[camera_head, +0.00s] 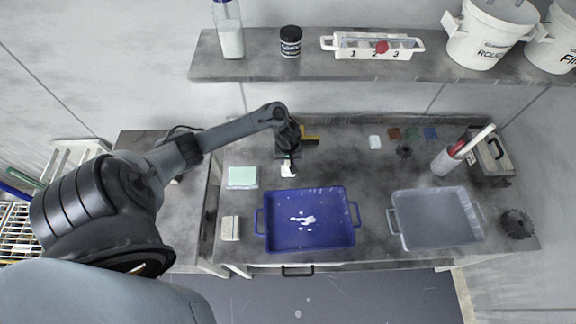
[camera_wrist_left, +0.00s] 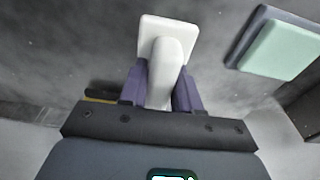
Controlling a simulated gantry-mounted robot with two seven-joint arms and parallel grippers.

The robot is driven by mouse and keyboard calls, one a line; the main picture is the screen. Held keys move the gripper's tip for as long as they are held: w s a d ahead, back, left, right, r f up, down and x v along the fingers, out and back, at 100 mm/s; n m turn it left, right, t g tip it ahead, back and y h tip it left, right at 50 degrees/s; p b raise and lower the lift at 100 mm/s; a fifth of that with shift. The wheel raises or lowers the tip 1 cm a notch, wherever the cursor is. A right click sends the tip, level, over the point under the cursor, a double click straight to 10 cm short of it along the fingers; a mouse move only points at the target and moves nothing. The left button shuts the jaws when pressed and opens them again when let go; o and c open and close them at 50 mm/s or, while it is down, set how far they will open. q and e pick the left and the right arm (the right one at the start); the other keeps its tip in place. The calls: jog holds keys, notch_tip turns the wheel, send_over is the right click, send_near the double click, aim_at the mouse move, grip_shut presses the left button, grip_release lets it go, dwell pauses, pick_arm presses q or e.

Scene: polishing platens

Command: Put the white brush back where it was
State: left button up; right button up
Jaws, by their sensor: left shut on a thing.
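The white brush (camera_head: 288,170) is in my left gripper (camera_head: 289,157), over the table left of its middle, behind the blue tray. In the left wrist view the brush (camera_wrist_left: 168,35) shows a pale rectangular end and a rounded handle. The purple fingers of the left gripper (camera_wrist_left: 161,92) are shut on the handle from both sides. I cannot tell whether the brush touches the table. My right gripper is not in view.
A blue tray (camera_head: 259,235) with white spots is in front, a grey tray (camera_head: 400,235) right of it. A green pad (camera_head: 243,177) and a cream block (camera_head: 231,228) lie left. A grey box (camera_head: 490,158) stands right. A shelf (camera_head: 270,70) runs behind.

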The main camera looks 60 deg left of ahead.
pick_arm(q)
notch_tip(320, 180, down, 4)
jog(key=shift+r+b, duration=0.2)
jog(key=shift+b, duration=0.65)
jog(key=shift+f, duration=0.2)
jog(key=shift+f, duration=0.2)
jog(key=o, duration=1)
jog(key=shift+r, duration=0.1)
